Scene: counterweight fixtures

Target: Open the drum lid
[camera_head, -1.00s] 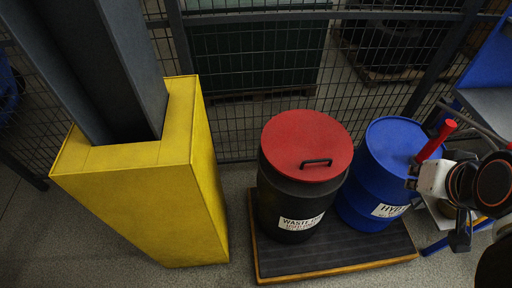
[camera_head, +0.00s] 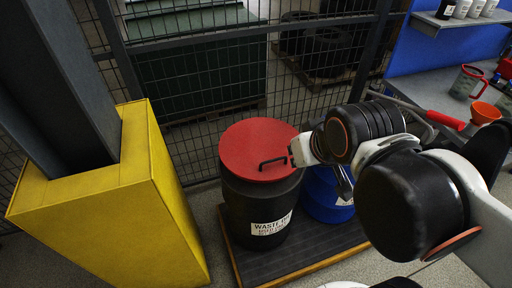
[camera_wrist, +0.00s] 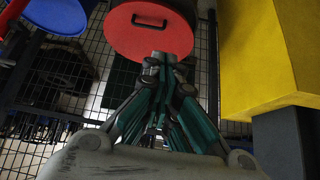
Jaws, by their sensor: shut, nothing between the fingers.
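The black drum (camera_head: 258,205) has a white "WASTE" label and stands upright. Its round red lid (camera_head: 250,140) lies flat on top, shut, with a black bar handle (camera_head: 274,162) near its right front edge. In the wrist view the red lid (camera_wrist: 150,42) and handle (camera_wrist: 149,20) are at the top. My gripper (camera_wrist: 160,58) is shut and empty, its fingertips overlapping the lid's lower edge in that picture. I cannot tell whether they touch it. In the head view my arm crosses from the right, and dark finger parts (camera_head: 343,187) hang over the blue drum.
The blue drum (camera_head: 322,203) stands close beside the black one on a dark pallet (camera_head: 290,262). A yellow column guard (camera_head: 110,205) is at the left. A mesh fence (camera_head: 215,75) stands behind. A workbench (camera_head: 430,80) with a jug (camera_head: 466,82) and orange funnel (camera_head: 486,112) is at right.

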